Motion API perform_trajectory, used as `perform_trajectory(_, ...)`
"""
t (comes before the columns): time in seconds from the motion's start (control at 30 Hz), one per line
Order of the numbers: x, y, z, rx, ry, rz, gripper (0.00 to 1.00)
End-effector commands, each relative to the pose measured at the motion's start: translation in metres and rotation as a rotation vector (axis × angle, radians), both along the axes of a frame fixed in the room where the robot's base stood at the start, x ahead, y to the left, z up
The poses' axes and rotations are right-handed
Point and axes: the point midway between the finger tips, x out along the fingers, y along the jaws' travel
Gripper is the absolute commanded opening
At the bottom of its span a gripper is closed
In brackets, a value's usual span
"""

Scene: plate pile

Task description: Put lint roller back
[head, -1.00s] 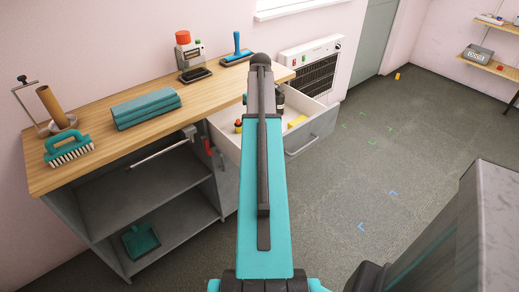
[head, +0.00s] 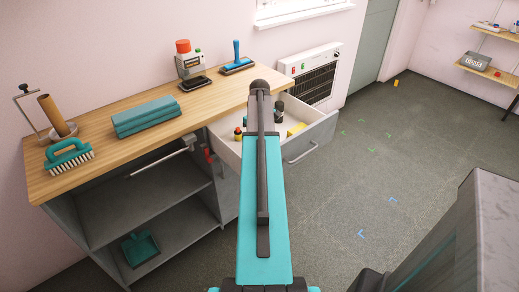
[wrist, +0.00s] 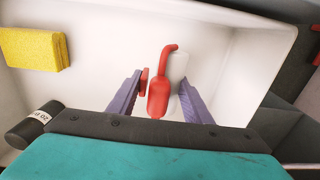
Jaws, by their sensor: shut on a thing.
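A lint roller with a red handle (wrist: 157,98) and a white roll (wrist: 178,66) is between the two purple fingers of my gripper (wrist: 158,101) in the wrist view. The gripper is shut on it. It is over the white inside of the open drawer (wrist: 95,75); I cannot tell whether it touches the drawer floor. In the head view my arm hides the gripper and the roller, and the drawer (head: 306,147) stands pulled out under the counter.
A yellow sponge (wrist: 33,49) and a dark cylinder (wrist: 35,126) lie near the gripper in the drawer. The wooden counter (head: 100,165) holds a brush (head: 68,156), folded teal cloths (head: 147,114), a dispenser (head: 191,68) and a blue-handled tool (head: 237,58). Floor to the right is open.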

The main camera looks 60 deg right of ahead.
Motion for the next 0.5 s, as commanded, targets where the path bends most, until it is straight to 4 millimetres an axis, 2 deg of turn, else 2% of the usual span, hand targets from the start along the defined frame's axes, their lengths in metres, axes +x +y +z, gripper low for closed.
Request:
perform_trajectory(0.17, 0.000, 0.000, -0.007, 0.001, 0.001, 0.000, 0.27)
perform_trajectory(0.5, 0.000, 0.000, -0.036, 0.000, 0.000, 0.000, 0.27)
